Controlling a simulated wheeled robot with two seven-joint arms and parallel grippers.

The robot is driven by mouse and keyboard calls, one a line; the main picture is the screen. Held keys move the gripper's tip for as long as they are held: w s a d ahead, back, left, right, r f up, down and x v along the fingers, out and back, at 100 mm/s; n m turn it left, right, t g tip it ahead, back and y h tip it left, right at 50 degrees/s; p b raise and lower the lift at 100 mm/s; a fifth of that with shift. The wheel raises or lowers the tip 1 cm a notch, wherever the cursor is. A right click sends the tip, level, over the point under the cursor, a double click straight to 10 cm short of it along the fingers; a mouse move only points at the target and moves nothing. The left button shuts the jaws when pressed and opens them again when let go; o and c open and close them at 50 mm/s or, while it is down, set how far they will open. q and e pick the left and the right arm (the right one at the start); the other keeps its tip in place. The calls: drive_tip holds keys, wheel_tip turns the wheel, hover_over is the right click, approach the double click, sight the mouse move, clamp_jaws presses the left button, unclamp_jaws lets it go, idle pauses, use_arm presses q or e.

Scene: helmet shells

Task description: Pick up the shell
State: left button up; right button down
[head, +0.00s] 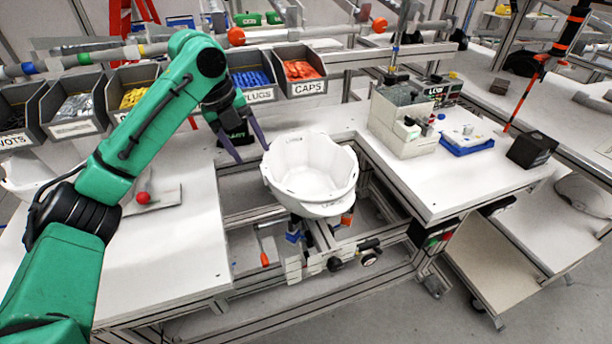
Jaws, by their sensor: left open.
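A white helmet shell (312,172) sits with its hollow side up over the gap in the middle of the bench, on a fixture that it mostly hides. My left gripper (250,150) is just to the left of the shell's far left rim. Its two dark fingers are spread apart with nothing between them. It appears close to the rim, but I cannot tell whether a finger touches it. My right gripper does not show.
Bins of small parts, including one labelled CAPS (300,72), line the back. A grey box holder (402,125) and a blue tray (466,142) stand on the right table. A red ball (143,198) is on the left table, whose front is clear.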

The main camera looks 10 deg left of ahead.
sight(262, 171)
use_arm(q)
drive_tip(key=x, duration=0.3)
drive_tip(key=s+p+x, duration=0.1)
drive_tip(key=x, duration=0.1)
drive_tip(key=shift+d+f, duration=0.3)
drive_tip(key=shift+d, duration=0.05)
drive_tip(key=p+x, duration=0.1)
drive_tip(key=x, duration=0.4)
drive_tip(key=shift+w+f+p, duration=0.25)
drive_tip(key=shift+p, duration=0.1)
drive_tip(key=shift+d+f, duration=0.1)
drive_tip(key=shift+f, duration=0.25)
drive_tip(key=shift+w, duration=0.1)
drive_tip(key=c, duration=1)
clamp_jaws()
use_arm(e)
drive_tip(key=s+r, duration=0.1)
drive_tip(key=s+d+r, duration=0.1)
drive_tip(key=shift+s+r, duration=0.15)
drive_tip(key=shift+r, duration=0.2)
